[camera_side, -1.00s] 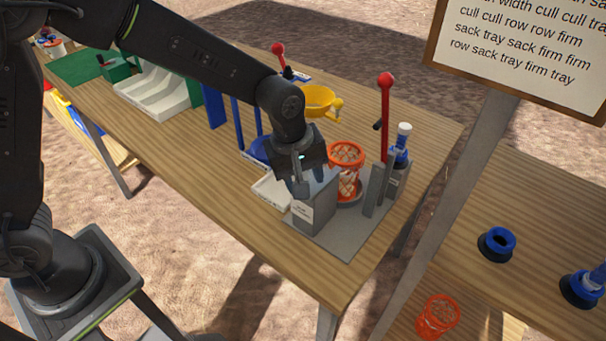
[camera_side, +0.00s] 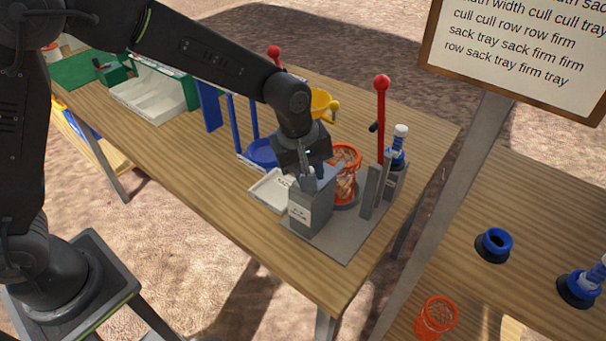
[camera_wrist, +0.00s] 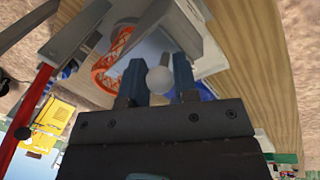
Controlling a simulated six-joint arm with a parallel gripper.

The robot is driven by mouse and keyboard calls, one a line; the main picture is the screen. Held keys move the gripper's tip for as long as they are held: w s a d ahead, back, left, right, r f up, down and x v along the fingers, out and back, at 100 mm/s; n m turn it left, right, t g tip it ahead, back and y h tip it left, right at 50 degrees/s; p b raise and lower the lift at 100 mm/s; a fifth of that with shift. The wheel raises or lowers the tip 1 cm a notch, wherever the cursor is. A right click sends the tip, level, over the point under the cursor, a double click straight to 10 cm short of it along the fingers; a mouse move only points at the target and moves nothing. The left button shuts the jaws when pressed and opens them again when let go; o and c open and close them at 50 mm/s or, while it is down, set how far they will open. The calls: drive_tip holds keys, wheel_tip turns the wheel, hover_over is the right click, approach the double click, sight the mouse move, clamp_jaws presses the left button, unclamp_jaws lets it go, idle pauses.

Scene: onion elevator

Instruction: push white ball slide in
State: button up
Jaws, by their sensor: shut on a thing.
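The white ball (camera_wrist: 159,80) is a small round knob between the two blue-grey fingers of my gripper (camera_wrist: 159,76) in the wrist view. My gripper is shut on it. In the side view my gripper (camera_side: 316,178) points down at the top of the grey box (camera_side: 309,212), which carries a small label. The ball cannot be made out there, and the slide under it is mostly hidden. An orange mesh basket (camera_side: 346,172) stands upright just behind the box; its rim also shows in the wrist view (camera_wrist: 113,57).
A red-knobbed lever (camera_side: 381,112) and a blue-white device (camera_side: 398,147) stand right of the basket. A white tray (camera_side: 268,190) lies left of the box. The table's front left is clear.

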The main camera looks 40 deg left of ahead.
drive_tip(key=shift+w, duration=1.45)
drive_tip(key=o, duration=1)
drive_tip(key=shift+r, duration=3)
